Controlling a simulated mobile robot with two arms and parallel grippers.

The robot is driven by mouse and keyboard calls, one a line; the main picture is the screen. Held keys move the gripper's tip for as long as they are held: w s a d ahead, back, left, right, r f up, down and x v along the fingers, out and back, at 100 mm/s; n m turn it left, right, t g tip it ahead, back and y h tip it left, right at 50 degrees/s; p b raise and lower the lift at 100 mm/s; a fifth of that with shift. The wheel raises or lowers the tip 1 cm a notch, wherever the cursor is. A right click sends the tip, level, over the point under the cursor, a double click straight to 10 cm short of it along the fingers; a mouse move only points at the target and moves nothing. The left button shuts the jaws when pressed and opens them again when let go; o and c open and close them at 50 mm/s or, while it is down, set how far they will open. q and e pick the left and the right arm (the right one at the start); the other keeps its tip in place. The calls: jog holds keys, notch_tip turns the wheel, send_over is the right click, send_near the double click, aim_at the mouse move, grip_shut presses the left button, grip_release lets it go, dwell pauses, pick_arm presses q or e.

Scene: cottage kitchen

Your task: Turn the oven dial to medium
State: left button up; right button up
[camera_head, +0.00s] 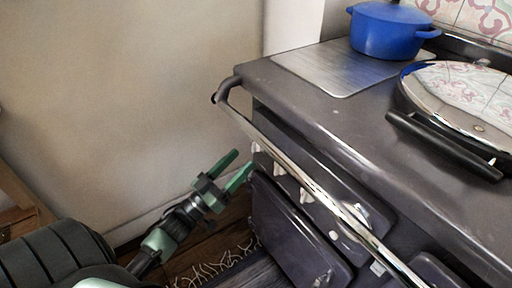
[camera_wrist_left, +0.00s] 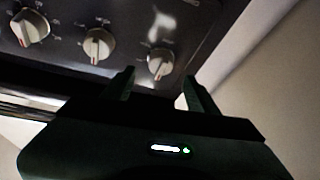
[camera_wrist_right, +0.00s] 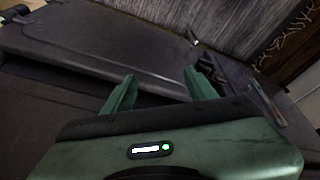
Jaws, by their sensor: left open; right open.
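The dark oven range has several pale dials on its front panel below the rail. In the head view they are the far dial (camera_head: 255,147), a middle dial (camera_head: 279,168) and a nearer dial (camera_head: 306,194). The left wrist view shows a right dial (camera_wrist_left: 160,64), a centre dial (camera_wrist_left: 98,45) and a left dial (camera_wrist_left: 30,27); their markings are too small to read. My left gripper (camera_head: 236,169) is open in front of the panel's far end. In its wrist view the right dial lies beyond and between the fingertips, apparently untouched. My right gripper (camera_wrist_right: 160,78) is open and empty.
A metal rail (camera_head: 300,176) runs along the range's front, close to the dials. A blue pot (camera_head: 385,32) and a round chrome lid (camera_head: 462,95) with a black handle are on top. An oven door (camera_head: 290,240) is below. The wall (camera_head: 130,95) is at left.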

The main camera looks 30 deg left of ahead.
aim_at(252, 149)
pick_arm(q)
jog(key=shift+x, duration=2.8)
grip_shut()
